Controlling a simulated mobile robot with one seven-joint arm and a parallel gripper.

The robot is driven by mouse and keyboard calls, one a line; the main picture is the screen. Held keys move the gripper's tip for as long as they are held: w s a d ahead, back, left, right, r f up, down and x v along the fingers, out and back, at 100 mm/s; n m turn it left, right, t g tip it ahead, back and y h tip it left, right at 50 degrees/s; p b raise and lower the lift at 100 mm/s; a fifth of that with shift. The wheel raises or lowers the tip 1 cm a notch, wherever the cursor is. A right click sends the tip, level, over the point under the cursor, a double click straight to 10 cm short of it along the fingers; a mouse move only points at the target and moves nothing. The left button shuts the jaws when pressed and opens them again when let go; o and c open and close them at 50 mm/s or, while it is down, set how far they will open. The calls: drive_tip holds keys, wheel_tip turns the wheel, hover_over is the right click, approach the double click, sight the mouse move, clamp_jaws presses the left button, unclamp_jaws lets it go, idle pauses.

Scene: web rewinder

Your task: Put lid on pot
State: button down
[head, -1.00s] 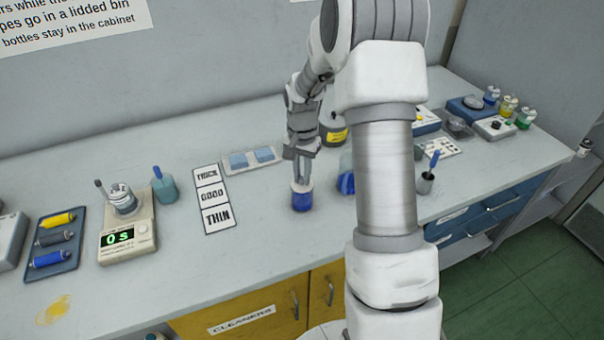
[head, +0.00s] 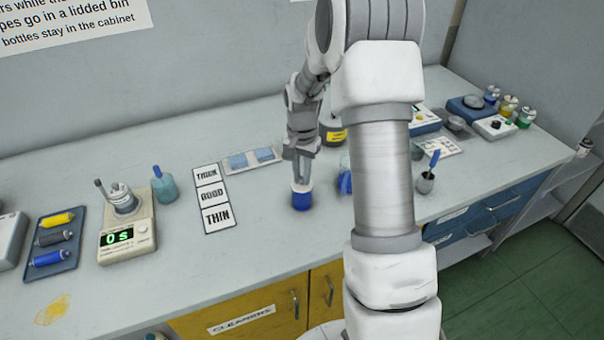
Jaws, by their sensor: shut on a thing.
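A small blue pot (head: 301,202) stands on the bench right of the THICK/GOOD/THIN card, near the middle of the view. My gripper (head: 301,183) points straight down over it, shut on what looks like the blue lid (head: 301,189) at the pot's top. The lid is small and mostly covered by the fingers. I cannot tell whether it is seated on the rim or slightly above it. Another blue item (head: 345,182) stands just to the right, partly hidden behind my arm.
The THICK/GOOD/THIN card (head: 211,199) and a tray with blue pads (head: 251,160) lie to the left. A scale with a cup (head: 128,236) stands farther left. A small cup with a blue-handled tool (head: 426,182) is at right. Bare bench lies in front of the pot.

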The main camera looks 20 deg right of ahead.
drive_tip(key=shift+f, duration=0.1)
idle(0.7)
drive_tip(key=shift+c, duration=1.2)
unclamp_jaws()
drive_tip(key=shift+r+p, duration=2.4)
drive_tip(key=shift+r, duration=1.15)
clamp_jaws()
